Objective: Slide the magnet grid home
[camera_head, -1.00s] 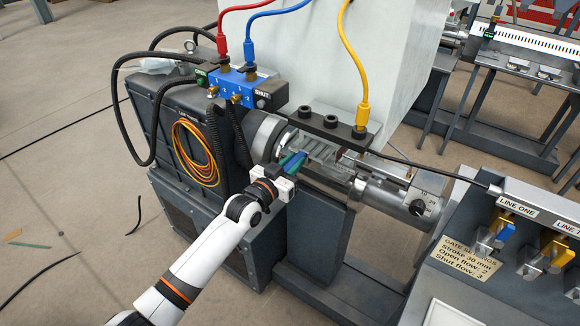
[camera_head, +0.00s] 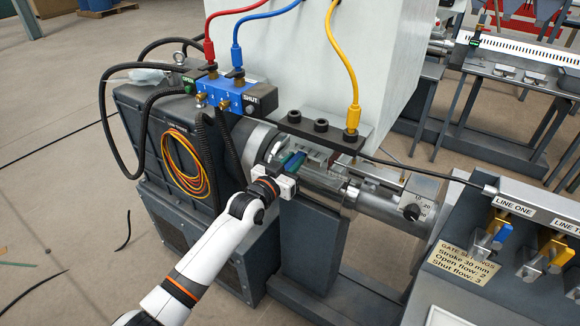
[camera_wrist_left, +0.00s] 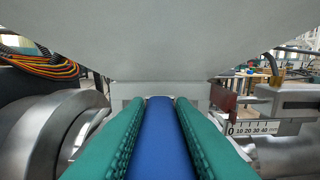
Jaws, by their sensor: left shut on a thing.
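My left gripper (camera_head: 292,163) reaches in from the front at the machine's throat, under the black bracket. Its green fingers are shut on a blue handle, which shows between them in the left wrist view (camera_wrist_left: 160,140). I take this handle to be part of the magnet grid. Grey barred metal (camera_head: 314,154) shows just beyond the fingertips, partly hidden by the bracket and fingers. In the wrist view the handle runs forward to a pale plate (camera_wrist_left: 160,90). How deep the grid sits cannot be made out. My right gripper is not in view.
The black bracket (camera_head: 310,128) with bolts and a yellow hose plug (camera_head: 353,117) lies close above the fingers. A round metal flange (camera_head: 257,140) is on the left, a scaled cylinder (camera_head: 400,208) on the right. A blue valve block (camera_head: 228,95) sits higher up.

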